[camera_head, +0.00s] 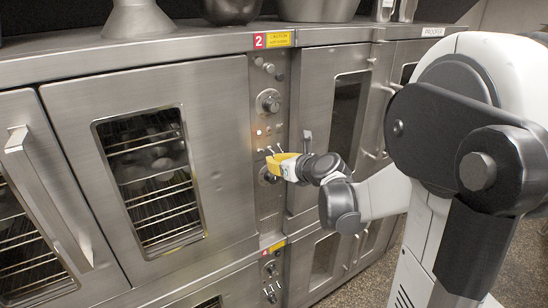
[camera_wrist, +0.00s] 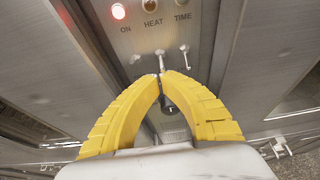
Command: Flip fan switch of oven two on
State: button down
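Oven two's control panel (camera_head: 268,122) is a narrow steel strip below a red "2" label (camera_head: 259,40). In the wrist view its lit red lamp (camera_wrist: 118,11) is marked ON, beside lamps marked HEAT and TIME. Below them are small toggle switches: a left one (camera_wrist: 135,58), a middle one (camera_wrist: 160,54) and a right one (camera_wrist: 184,50). No fan marking is legible. My yellow gripper (camera_wrist: 161,74) has its fingertips together just below the middle switch; it also shows at the panel in the head view (camera_head: 276,160). Whether the tips touch the switch I cannot tell.
A round knob (camera_head: 269,101) sits above the switches; another, below them, is partly hidden by my gripper. A windowed oven door (camera_head: 190,90) is left of the panel and a door with a handle (camera_head: 307,140) right. Another panel (camera_head: 270,290), labelled 4, is below.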

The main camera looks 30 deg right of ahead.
jog(key=shift+s+r+g+p, duration=0.2)
jog(key=shift+r+g+p, duration=0.25)
jog(key=shift+g+p, duration=0.8)
jog(key=shift+r, duration=0.1)
jog(key=shift+r+p, duration=0.6)
jog(key=shift+r, duration=0.15)
